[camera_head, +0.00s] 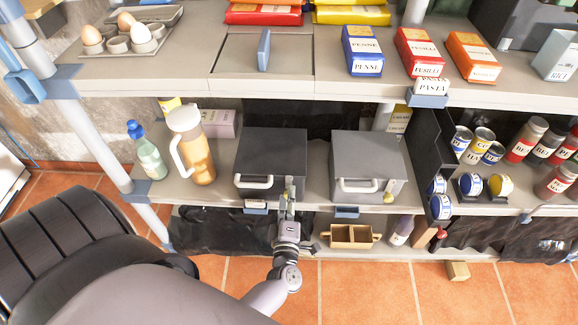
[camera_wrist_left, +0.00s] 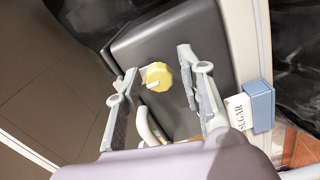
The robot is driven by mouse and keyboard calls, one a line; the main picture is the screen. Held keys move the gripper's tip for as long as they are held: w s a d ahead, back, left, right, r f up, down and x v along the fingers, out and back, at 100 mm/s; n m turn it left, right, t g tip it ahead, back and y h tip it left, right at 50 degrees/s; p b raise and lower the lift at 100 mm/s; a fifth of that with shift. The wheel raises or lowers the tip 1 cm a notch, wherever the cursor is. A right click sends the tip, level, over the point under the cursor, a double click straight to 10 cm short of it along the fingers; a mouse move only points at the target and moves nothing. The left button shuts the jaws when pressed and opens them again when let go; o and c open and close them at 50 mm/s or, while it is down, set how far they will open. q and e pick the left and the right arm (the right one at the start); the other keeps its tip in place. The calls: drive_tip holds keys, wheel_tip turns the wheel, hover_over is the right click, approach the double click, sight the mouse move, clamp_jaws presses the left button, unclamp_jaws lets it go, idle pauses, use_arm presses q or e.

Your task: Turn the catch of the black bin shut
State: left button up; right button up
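The black bin (camera_head: 275,150) stands on the middle shelf with its lid down and a white handle (camera_head: 254,182) on its front. Its catch is a yellow knob with a small pale bar, seen in the left wrist view (camera_wrist_left: 158,76). In the head view my left gripper (camera_head: 289,195) covers most of the catch at the bin's front right. In the left wrist view the open fingers (camera_wrist_left: 160,80) stand on either side of the knob, with gaps on both sides. I cannot tell how far the catch is turned. My right gripper is not in view.
A grey bin (camera_head: 368,160) with a similar yellow catch (camera_head: 388,196) stands to the right. A juice pitcher (camera_head: 194,150) and a bottle (camera_head: 146,155) stand to the left. A sugar label (camera_wrist_left: 240,112) hangs on the shelf edge. A wooden caddy (camera_head: 350,236) sits below.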

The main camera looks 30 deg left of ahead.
use_arm(q)
drive_tip(key=shift+o, duration=0.5)
drive_tip(key=v, duration=0.7)
drive_tip(key=shift+s, duration=0.2)
drive_tip(key=shift+d, duration=0.15)
